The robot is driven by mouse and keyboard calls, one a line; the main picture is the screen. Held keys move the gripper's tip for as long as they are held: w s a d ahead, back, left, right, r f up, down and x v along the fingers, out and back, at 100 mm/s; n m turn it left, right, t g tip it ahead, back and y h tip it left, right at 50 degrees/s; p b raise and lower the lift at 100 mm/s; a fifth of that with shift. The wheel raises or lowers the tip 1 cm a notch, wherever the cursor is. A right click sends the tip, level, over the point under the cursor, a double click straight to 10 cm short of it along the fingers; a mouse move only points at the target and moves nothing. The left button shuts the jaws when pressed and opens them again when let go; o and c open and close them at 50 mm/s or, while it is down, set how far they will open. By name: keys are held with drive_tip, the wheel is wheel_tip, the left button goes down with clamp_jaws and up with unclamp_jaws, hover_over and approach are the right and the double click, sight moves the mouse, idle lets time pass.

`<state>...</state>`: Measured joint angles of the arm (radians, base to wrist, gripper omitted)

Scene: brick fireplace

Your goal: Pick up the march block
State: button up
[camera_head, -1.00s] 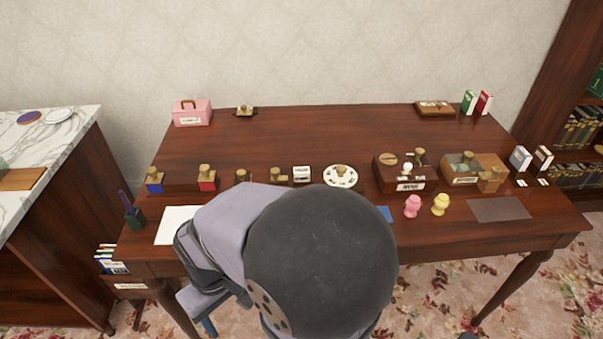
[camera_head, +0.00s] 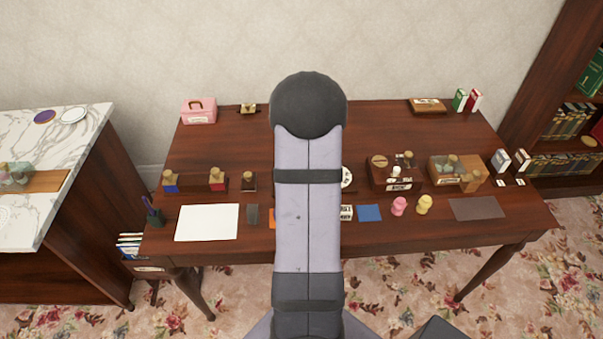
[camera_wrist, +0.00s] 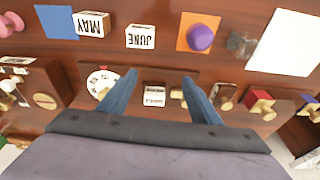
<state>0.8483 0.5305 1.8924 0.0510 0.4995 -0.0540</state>
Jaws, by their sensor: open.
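My gripper (camera_wrist: 158,76) is open, with one blue finger on each side of this block in the picture. I cannot tell how high the fingers are above it. Two other white blocks, marked MAY (camera_wrist: 92,24) and JUNE (camera_wrist: 140,37), stand beyond the fingertips. In the head view my arm hides the gripper and the white block between its fingers.
A round white dial (camera_wrist: 102,80) lies to the left of the fingers, and wooden-handled stamps (camera_wrist: 262,103) stand to the right. A purple knob (camera_wrist: 200,38) sits on an orange square (camera_wrist: 188,18). White paper (camera_head: 207,222) and a blue square (camera_head: 369,213) lie near the front edge.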

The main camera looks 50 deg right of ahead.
drive_tip(key=w+d+r+t+h, duration=0.1)
drive_tip(key=w+d+r, duration=0.2)
drive_tip(key=d, duration=0.1)
drive_tip(key=shift+n, duration=0.3)
drive_tip(key=shift+p+x, duration=1.2)
drive_tip(key=shift+x, duration=2.65)
drive_tip(key=shift+w, duration=0.15)
drive_tip(key=c, duration=1.1)
